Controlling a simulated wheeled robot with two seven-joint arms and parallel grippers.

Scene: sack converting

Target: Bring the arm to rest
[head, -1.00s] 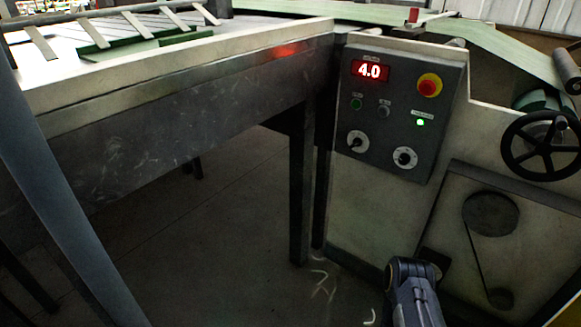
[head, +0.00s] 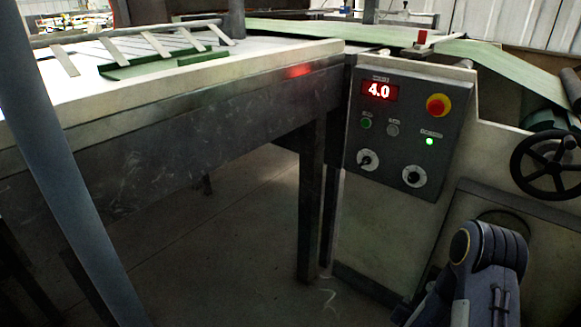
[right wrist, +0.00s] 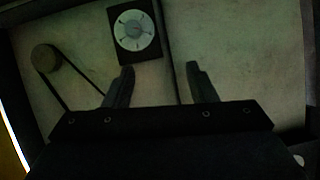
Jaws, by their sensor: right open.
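My right arm (head: 485,265) shows at the lower right of the head view, in front of the machine's pale side. Its gripper is not visible there. In the right wrist view my right gripper (right wrist: 160,68) has its two fingers spread apart with nothing between them. Past the fingers is a pale machine panel (right wrist: 225,50) with a dark square plate (right wrist: 121,50) carrying a round light disc. I cannot tell the exact distance to it. My left gripper is in neither view.
The control panel (head: 400,145) reads 4.0 and has a red button (head: 438,106) and a lit green lamp. A handwheel (head: 548,165) juts out at right. The table (head: 190,85) bears a green sheet (head: 150,68). A grey post (head: 60,170) crosses the left side.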

